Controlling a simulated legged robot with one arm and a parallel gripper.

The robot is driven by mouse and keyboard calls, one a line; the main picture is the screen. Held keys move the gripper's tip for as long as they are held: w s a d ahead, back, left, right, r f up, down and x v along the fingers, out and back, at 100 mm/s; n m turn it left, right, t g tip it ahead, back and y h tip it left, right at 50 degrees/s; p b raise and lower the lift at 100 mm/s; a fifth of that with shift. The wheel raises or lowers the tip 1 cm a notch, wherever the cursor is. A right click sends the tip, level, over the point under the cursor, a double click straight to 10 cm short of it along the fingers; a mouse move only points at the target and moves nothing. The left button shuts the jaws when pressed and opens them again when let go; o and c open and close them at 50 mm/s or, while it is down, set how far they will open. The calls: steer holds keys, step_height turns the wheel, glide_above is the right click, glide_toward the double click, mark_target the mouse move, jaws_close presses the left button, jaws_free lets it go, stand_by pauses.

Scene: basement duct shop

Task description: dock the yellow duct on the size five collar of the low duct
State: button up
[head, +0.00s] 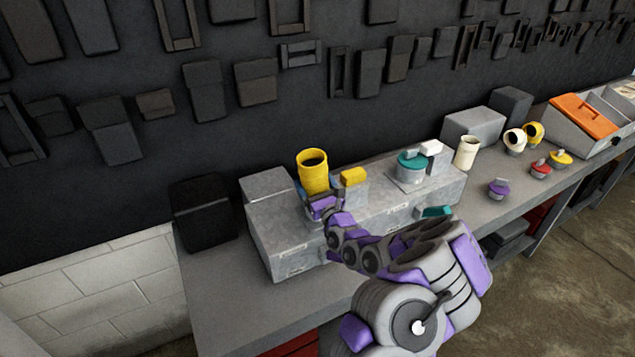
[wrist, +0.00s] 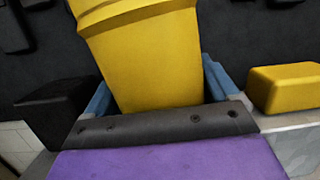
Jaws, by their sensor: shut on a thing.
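The yellow duct (head: 313,178) is a short, open-topped tube, standing roughly upright over the left part of the low duct (head: 283,246), a long grey box on the bench. My gripper (head: 318,205) is shut on the yellow duct. In the wrist view the yellow duct (wrist: 165,75) rises between the blue fingers (wrist: 160,95) and leans slightly. Its lower end is hidden, so I cannot tell whether it touches a collar. A yellow block (head: 353,177) is just right of it. A teal-capped collar (head: 411,170) stands farther right. I cannot read the size labels.
A black box (head: 205,212) stands left of the low duct. Right on the bench (head: 490,212) are a cream tube (head: 466,153), purple (head: 499,188), red (head: 540,170) and yellow (head: 562,158) caps, and an orange-lidded toolbox (head: 583,116). The dark wall behind carries many panels.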

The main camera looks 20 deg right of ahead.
steer(key=shift+a+r+p, duration=0.15)
steer(key=shift+r+p, duration=0.1)
steer(key=shift+p, duration=0.1)
steer(key=shift+w+r+p, duration=0.15)
steer(key=shift+r+p, duration=0.25)
steer(key=shift+p, duration=0.05)
steer(key=shift+d+p, duration=0.25)
steer(key=shift+p, duration=0.3)
stand_by(0.8)
steer(key=shift+s+f, duration=0.2)
steer(key=shift+f, duration=0.95)
stand_by(0.9)
steer(key=shift+r, duration=0.1)
steer(key=shift+r, duration=0.35)
steer(key=shift+r+p, duration=0.35)
steer(key=shift+p, duration=0.4)
stand_by(0.5)
steer(key=shift+f+b, duration=0.3)
steer(key=shift+f, duration=0.55)
stand_by(0.4)
